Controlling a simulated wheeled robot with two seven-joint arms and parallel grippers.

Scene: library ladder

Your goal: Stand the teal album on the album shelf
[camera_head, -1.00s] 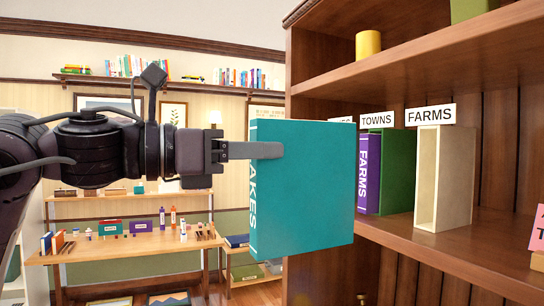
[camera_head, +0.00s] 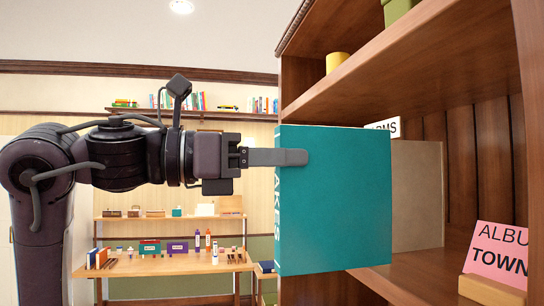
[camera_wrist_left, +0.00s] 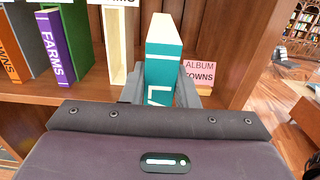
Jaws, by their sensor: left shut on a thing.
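The teal album (camera_head: 335,205) is upright, its lettered spine partly visible. My left gripper (camera_head: 278,157) is shut on it near the spine edge. In the left wrist view the album (camera_wrist_left: 163,52) stands between the fingers (camera_wrist_left: 160,92). It is in front of the wooden album shelf (camera_head: 408,272), and I cannot tell whether it touches the shelf. A cream open-fronted case (camera_head: 418,195) stands on the shelf behind it, mostly hidden. In the left wrist view this case (camera_wrist_left: 115,45) is left of the album. My right gripper is out of view.
In the left wrist view a purple FARMS album (camera_wrist_left: 56,47) and a green album (camera_wrist_left: 78,25) stand left of the case. A pink sign (camera_head: 499,250) stands right on the shelf. Bare shelf shows between case and sign. An upper board (camera_head: 410,70) is overhead.

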